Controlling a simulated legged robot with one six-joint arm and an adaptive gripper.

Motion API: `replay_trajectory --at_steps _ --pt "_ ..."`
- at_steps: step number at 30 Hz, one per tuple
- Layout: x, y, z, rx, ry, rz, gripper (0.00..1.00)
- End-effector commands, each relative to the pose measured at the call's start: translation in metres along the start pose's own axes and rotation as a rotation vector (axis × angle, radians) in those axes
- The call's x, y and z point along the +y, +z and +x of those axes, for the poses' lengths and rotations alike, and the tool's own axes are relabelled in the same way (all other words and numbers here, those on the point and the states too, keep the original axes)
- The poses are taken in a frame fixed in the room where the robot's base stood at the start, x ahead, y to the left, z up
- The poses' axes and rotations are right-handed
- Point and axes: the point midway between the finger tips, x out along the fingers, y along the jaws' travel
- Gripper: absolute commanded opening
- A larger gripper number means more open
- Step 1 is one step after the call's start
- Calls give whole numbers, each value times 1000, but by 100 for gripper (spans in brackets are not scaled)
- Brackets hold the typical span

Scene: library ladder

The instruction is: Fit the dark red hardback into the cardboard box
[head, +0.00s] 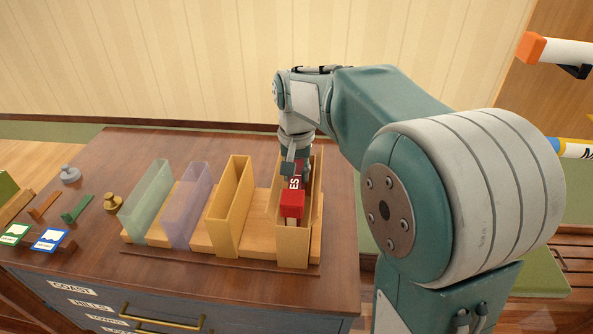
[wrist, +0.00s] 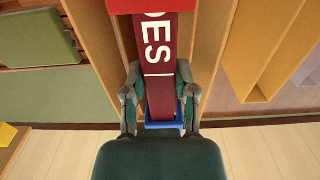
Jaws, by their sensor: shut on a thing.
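The dark red hardback (head: 298,175) has white lettering on its spine, a bright red end (head: 292,204) and a blue end that shows in the wrist view. My gripper (head: 295,160) is shut on the book, with one finger on each side of its spine in the wrist view (wrist: 160,80). The tan cardboard box (head: 293,252) is the rightmost of the row. The book lies between its side walls (wrist: 208,45), at least partly inside the open top. The book's lower part is hidden, so I cannot tell whether it touches the bottom.
Left of the box stand a yellow box (head: 229,222), a purple box (head: 185,205) and a green box (head: 146,205) on a wooden rack. Knobs, small bars and cards lie at the left of the cabinet top (head: 200,275). The cabinet top in front is clear.

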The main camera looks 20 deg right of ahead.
Motion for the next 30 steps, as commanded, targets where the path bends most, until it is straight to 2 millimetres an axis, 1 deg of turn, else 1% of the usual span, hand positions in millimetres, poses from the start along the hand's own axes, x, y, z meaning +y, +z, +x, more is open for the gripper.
replay_trajectory --at_steps 10,11,12,13,25,28,30 --pt "0 0 6 2 -1 0 0" --pt "0 0 6 1 0 0 45" --pt "0 0 6 1 0 0 63" --pt "0 0 6 1 0 0 71" --pt "0 0 5 1 -1 0 71" --pt "0 0 -4 2 -1 0 71" --pt "0 -1 -16 5 -2 0 71"
